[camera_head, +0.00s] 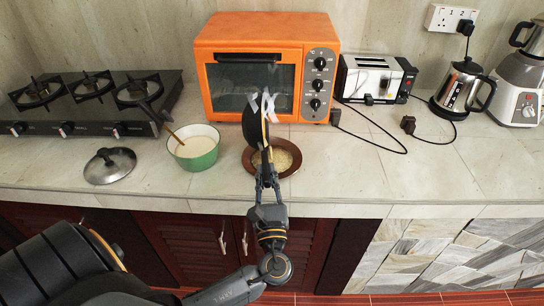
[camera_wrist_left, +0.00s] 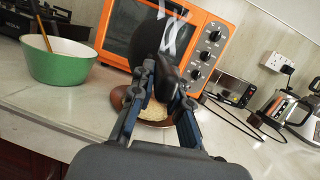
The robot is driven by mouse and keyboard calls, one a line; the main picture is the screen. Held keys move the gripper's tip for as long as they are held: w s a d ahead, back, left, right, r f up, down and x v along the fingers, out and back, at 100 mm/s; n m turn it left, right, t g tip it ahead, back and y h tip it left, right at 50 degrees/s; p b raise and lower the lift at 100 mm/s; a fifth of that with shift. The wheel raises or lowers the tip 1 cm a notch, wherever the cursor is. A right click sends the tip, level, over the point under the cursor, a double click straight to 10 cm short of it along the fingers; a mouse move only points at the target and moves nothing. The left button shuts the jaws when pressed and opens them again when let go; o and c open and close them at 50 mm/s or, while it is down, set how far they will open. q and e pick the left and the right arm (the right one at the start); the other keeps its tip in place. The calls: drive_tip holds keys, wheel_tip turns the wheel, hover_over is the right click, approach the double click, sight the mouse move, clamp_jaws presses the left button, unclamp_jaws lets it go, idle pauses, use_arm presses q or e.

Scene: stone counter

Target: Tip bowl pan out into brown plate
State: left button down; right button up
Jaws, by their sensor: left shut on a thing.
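The pan (camera_head: 254,124) is dark with a yellowish edge. It is tipped up steeply on its side above the brown plate (camera_head: 297,164). Pale, grainy food lies in the plate, which also shows below the fingers in the left wrist view (camera_wrist_left: 118,97). My left gripper (camera_head: 266,166) is shut on the pan's dark handle, in front of and above the plate. In the left wrist view the fingers (camera_wrist_left: 166,80) close on the handle, and the pan's dark round body (camera_wrist_left: 150,38) is beyond them. The pan's inside is hidden. My right gripper is not in view.
An orange oven (camera_head: 225,62) stands close behind the pan. A green pot (camera_head: 196,158) with white contents and a spoon is left of the plate, with a lid (camera_head: 108,166) farther left. A toaster (camera_head: 372,78) and kettle (camera_head: 462,88) stand right. The counter's right front is clear.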

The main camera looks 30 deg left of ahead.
use_arm(q)
drive_tip(key=shift+w+d+m+t+h+p, duration=0.2)
drive_tip(key=shift+d+m+p, duration=0.15)
drive_tip(key=shift+m, duration=0.3)
drive_tip(key=shift+w+d+m+t+h+p, duration=0.1)
drive_tip(key=shift+w+d+m+t+p, duration=0.1)
drive_tip(key=shift+m+p, duration=0.35)
drive_tip(key=shift+w+d+m+t+h+p, duration=0.1)
drive_tip(key=shift+w+d+m+t+p, duration=0.2)
drive_tip(key=shift+m, duration=0.4)
idle(0.6)
drive_tip(key=n+b, duration=0.1)
drive_tip(key=s+a+n+g+b, duration=0.1)
drive_tip(key=n+b, duration=0.1)
drive_tip(key=a+f+n+y+b, duration=0.1)
drive_tip(key=shift+s+n+g, duration=0.3)
drive_tip(key=shift+s, duration=0.05)
drive_tip(key=shift+s+a+r+n, duration=0.4)
drive_tip(key=shift+a+r+n, duration=0.15)
drive_tip(key=shift+a+n, duration=0.3)
drive_tip(key=s+a+r+n+g+p, duration=0.2)
drive_tip(key=s+a+n, duration=0.1)
drive_tip(key=a+n, duration=0.3)
drive_tip(key=s+a+r+n+g+h+p, duration=0.1)
drive_tip(key=s+a+n, duration=0.3)
drive_tip(key=n, duration=0.5)
drive_tip(key=shift+a+r+n+g+p, duration=0.35)
drive_tip(key=shift+a+r+g+p, duration=0.25)
drive_tip(key=shift+a, duration=0.4)
